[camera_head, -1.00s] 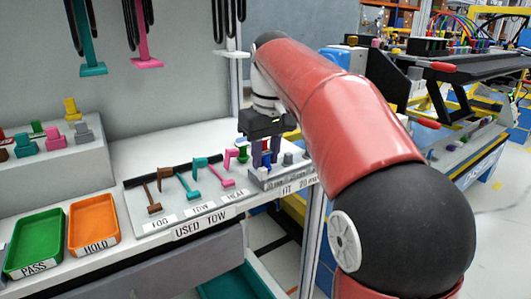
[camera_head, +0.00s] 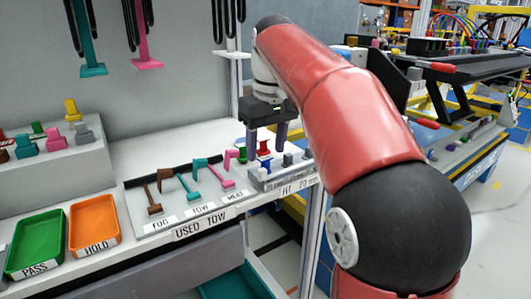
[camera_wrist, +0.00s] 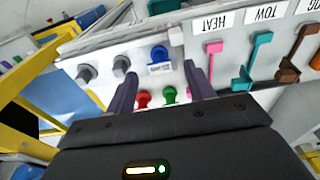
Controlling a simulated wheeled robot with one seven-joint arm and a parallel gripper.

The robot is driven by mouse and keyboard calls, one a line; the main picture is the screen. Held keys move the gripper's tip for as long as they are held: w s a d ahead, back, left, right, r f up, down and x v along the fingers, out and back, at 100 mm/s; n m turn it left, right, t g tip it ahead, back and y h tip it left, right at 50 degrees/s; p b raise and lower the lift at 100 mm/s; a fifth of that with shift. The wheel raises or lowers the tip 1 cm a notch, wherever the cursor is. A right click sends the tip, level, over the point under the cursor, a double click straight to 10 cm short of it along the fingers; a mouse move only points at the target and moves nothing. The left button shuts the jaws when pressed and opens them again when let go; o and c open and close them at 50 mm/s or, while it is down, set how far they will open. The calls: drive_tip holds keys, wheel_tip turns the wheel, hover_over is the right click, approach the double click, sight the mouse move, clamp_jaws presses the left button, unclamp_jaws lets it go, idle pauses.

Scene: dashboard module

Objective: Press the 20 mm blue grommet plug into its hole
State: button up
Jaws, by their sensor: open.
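A blue plug (camera_head: 266,164) stands on the fit block (camera_head: 284,180) at the right end of the bench, and it shows in the wrist view (camera_wrist: 158,53) above a small white label. My gripper (camera_head: 267,148) is open and empty above the block. In the wrist view its fingers (camera_wrist: 162,85) are spread wide, apart from the blue plug. A red plug (camera_wrist: 142,98) and a green plug (camera_wrist: 168,95) appear between the fingertips, farther back. I cannot tell how deep the blue plug sits; its hole is hidden.
Two grey plugs (camera_wrist: 120,65) stand beside the blue one. Hooks in brown, teal and pink lie on the labelled board (camera_head: 190,215) to the left. Green (camera_head: 37,243) and orange (camera_head: 94,223) trays sit farther left. A post rises behind my gripper.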

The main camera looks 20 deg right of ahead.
sight(268, 159)
drive_tip(key=r, duration=0.4)
drive_tip(key=shift+s+d+r+p, duration=0.1)
drive_tip(key=shift+s+r+p, duration=0.15)
drive_tip(key=shift+p, duration=0.1)
drive_tip(key=shift+f, duration=0.1)
drive_tip(key=s+f+m+t, duration=0.3)
drive_tip(key=s+f+t, duration=0.1)
drive_tip(key=s+f, duration=1.7)
drive_tip(key=shift+s+m+h, duration=0.15)
drive_tip(key=shift+m+h, duration=0.15)
drive_tip(key=shift+r, duration=0.1)
